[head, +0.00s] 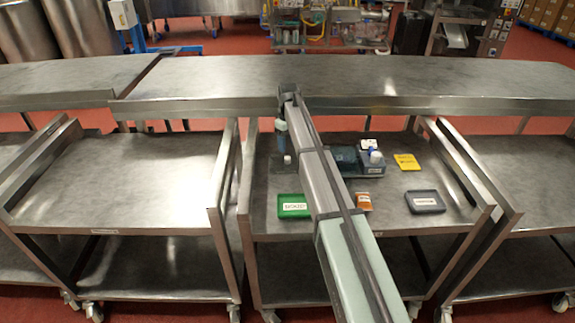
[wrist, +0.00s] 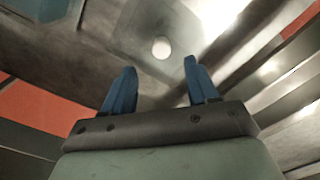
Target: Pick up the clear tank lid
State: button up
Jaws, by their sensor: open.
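The clear tank lid shows mainly as a white round knob (head: 287,159) on a faint see-through plate on the cart's top shelf, left of my arm. The knob also shows in the wrist view (wrist: 161,48), beyond the fingertips and roughly centred between them. The plate's edges are hard to make out. My gripper (head: 284,147) points down just above the knob; its two blue fingers (wrist: 157,75) are apart with nothing between them. A dark see-through tank (head: 344,157) stands to the right, partly hidden by my arm.
A grey unit with white-topped items (head: 371,160) stands beside the tank. A green tray (head: 293,206), an orange packet (head: 363,201), a dark tray (head: 425,201) and a yellow card (head: 407,162) lie on the shelf. A steel bench (head: 440,85) runs behind. The left cart (head: 140,180) is empty on top.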

aim_at(287, 158)
jog(key=shift+s+a+f, duration=0.1)
jog(key=shift+f, duration=3.5)
jog(key=shift+c, duration=0.3)
grip_shut()
